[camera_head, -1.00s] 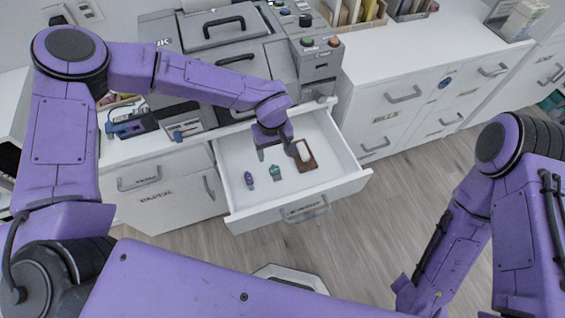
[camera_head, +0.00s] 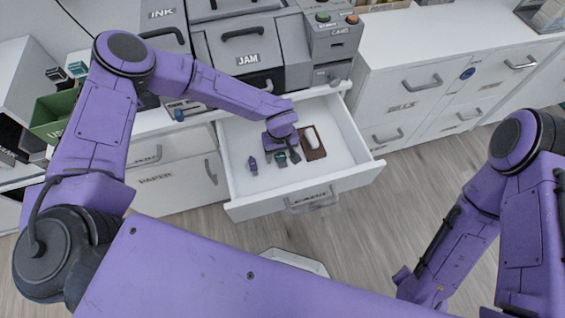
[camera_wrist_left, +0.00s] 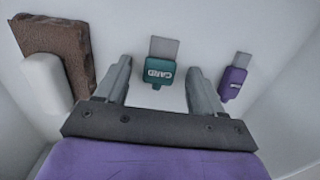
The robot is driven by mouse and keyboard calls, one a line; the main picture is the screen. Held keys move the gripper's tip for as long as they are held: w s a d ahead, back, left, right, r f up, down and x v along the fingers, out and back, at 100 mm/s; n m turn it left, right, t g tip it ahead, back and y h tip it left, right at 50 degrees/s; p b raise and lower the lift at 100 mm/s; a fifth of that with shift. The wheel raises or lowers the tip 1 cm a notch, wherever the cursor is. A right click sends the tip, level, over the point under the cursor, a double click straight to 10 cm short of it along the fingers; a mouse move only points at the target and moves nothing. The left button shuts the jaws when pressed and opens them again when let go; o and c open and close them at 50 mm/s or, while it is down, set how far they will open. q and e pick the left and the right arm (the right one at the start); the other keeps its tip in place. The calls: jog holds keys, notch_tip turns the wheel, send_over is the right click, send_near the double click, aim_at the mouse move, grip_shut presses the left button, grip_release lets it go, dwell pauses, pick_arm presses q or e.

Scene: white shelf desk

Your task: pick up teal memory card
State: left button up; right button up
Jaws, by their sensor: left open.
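The teal memory card (camera_wrist_left: 159,72), with a grey end and the word CARD, lies flat in the open white drawer (camera_head: 340,180). In the left wrist view it lies between and just ahead of the open fingertips of my left gripper (camera_wrist_left: 158,70). In the head view my left gripper (camera_head: 281,156) is low over the drawer and partly covers the teal card (camera_head: 280,160). The fingers hold nothing. Whether they are level with the card I cannot tell. My right arm shows at the right of the head view, but its gripper fingers cannot be made out.
A purple memory card (camera_wrist_left: 233,82) lies right of the right finger in the wrist view. A brown block (camera_wrist_left: 62,50) and a white rounded object (camera_wrist_left: 46,82) lie beyond the left finger. Drawer walls enclose them. A grey machine labelled JAM (camera_head: 250,60) stands behind the drawer.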

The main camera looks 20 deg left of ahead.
pick_arm(q)
jog(key=shift+f, duration=0.1)
jog(key=c, duration=1.1)
